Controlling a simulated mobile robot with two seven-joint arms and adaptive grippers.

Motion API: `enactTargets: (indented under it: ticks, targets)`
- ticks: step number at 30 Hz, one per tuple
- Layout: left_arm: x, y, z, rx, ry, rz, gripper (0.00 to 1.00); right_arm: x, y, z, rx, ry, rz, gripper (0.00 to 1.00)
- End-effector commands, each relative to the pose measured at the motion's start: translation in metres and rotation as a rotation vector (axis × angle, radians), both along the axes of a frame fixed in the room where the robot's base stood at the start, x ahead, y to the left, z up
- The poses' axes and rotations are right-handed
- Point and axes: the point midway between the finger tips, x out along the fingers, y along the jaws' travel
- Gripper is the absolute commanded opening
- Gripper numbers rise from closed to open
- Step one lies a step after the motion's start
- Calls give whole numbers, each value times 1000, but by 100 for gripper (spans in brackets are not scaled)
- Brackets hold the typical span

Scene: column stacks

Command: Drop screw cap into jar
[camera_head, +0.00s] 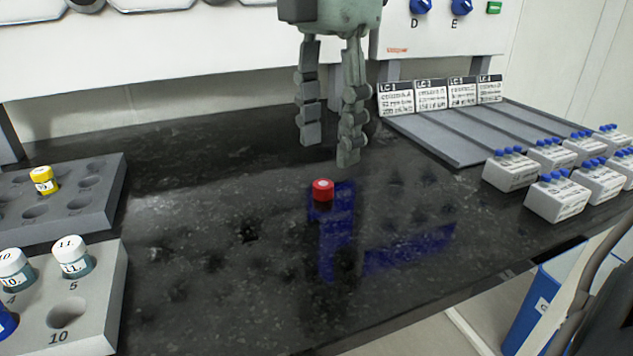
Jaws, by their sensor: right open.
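A red screw cap (322,190) with a white mark on top sits near the middle of the dark bench. Jars with white caps (71,255) stand in the light grey rack at the lower left, and one there carries the label 11. A yellow-capped jar (43,180) stands in the dark rack behind it. I cannot tell which jar is the task's jar. My right gripper (329,155) hangs fingers down above and just behind the red cap, open and empty, apart from it. My left gripper is not in view.
The light grey rack (110,290) and dark rack (108,190) fill the left side. Grey sloped lanes (430,140) with label cards and several white boxes with blue tops (558,198) stand at the right. A panel with blue knobs stands behind.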

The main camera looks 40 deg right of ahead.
Motion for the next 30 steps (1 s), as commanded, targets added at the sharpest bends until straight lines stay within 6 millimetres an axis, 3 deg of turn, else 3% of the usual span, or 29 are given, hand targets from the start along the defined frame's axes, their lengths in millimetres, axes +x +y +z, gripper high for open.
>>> enactTargets:
  ticks: [10, 20, 27, 30]
  targets:
    - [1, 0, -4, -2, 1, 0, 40, 5, 0, -48, 3, 1, 0, 45]
    - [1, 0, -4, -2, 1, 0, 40, 5, 0, -55, 2, -2, -2, 45]
    - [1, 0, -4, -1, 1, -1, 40, 5, 0, -54, 2, -2, -2, 15]
    - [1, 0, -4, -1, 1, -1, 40, 5, 0, -54, 2, -2, -2, 12]
